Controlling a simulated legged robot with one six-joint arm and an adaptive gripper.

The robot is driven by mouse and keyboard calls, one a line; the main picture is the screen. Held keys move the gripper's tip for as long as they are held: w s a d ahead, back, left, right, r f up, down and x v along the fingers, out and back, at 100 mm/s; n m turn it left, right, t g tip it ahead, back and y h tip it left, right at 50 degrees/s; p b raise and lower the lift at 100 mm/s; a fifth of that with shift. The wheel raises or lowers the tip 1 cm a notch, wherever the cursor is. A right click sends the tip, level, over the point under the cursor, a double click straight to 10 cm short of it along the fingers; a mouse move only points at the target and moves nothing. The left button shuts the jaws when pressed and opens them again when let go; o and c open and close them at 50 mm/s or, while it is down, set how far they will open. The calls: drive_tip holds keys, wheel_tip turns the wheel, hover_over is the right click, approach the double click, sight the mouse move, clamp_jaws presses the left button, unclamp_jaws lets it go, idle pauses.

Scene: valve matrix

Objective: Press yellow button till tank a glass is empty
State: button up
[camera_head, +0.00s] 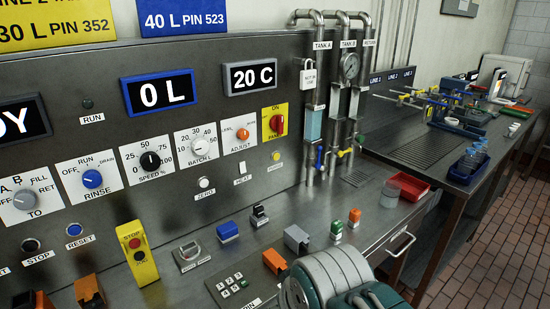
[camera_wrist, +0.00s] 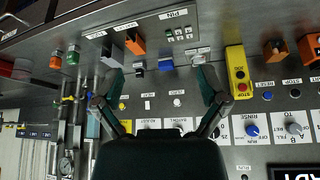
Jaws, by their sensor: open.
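The tank A glass (camera_head: 314,124) is an upright sight tube on the left pipe and holds pale blue liquid. It shows small at the left in the wrist view (camera_wrist: 93,128). My gripper (camera_wrist: 160,80) is open and empty, its fingers wide apart in front of the panel. It appears apart from the button. Its fingertips do not show in the head view.
A yellow stop box (camera_head: 141,254), a blue block (camera_head: 228,232) and orange-grey blocks (camera_head: 296,239) stand on the bench. A padlock (camera_head: 308,78) hangs by tank A. A red tray (camera_head: 405,186) lies right. The displays read 0 L (camera_head: 162,93) and 20 C (camera_head: 251,77).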

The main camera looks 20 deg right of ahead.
drive_tip(key=shift+c, duration=0.3)
clamp_jaws()
idle(1.1)
